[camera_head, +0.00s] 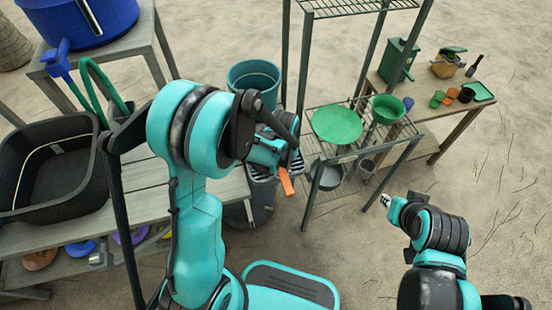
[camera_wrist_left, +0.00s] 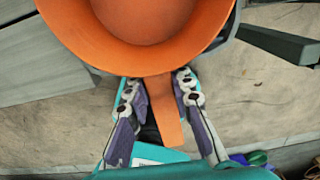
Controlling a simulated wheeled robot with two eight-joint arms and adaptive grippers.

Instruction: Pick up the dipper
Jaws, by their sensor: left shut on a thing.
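The orange dipper has a round bowl and a flat straight handle. In the left wrist view, the dipper (camera_wrist_left: 165,105) fills the top, its bowl cut off by the frame edge and its handle running down between the fingers. My left gripper (camera_wrist_left: 160,88) is shut on that handle. In the head view, only a short orange piece of the dipper (camera_head: 286,181) shows below my left gripper (camera_head: 284,160), and my arm hides much of the rest. My right gripper (camera_head: 387,201) is at the lower right over bare ground, apart from everything. Its fingers are too small to read.
A metal shelf (camera_head: 344,158) with green bowls stands right of my left gripper. A teal bin (camera_head: 254,74) is behind it. A wooden bench with a black basin (camera_head: 50,168) is at the left. A small table (camera_head: 447,100) stands back right. Ground at right is clear.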

